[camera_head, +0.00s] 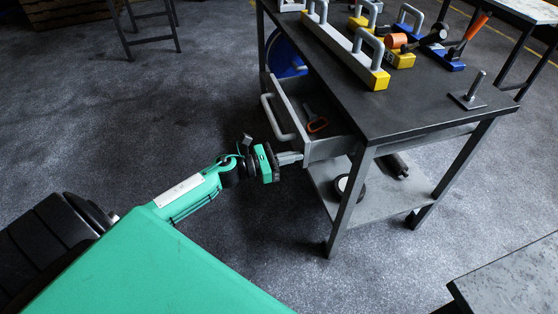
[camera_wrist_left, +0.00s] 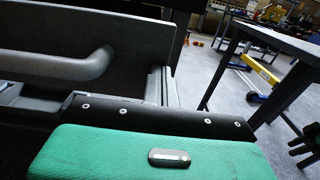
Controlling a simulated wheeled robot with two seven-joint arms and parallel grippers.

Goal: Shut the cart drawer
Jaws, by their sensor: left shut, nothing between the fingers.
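The cart drawer (camera_head: 308,147) is pulled out from under the dark top of the cart (camera_head: 420,118). My left gripper (camera_head: 297,157) is shut and empty, at the near end of the drawer front, away from the handle. Its tips are at or very close to the panel; I cannot tell whether they touch. My right gripper is not in view.
On the cart top are a long bar with grey handles (camera_head: 345,50), yellow and blue blocks and an upright metal pin (camera_head: 474,86). The lower shelf (camera_head: 385,205) holds a dark round object (camera_head: 344,188). Another table edge (camera_head: 510,275) is at lower right. Open floor lies left.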

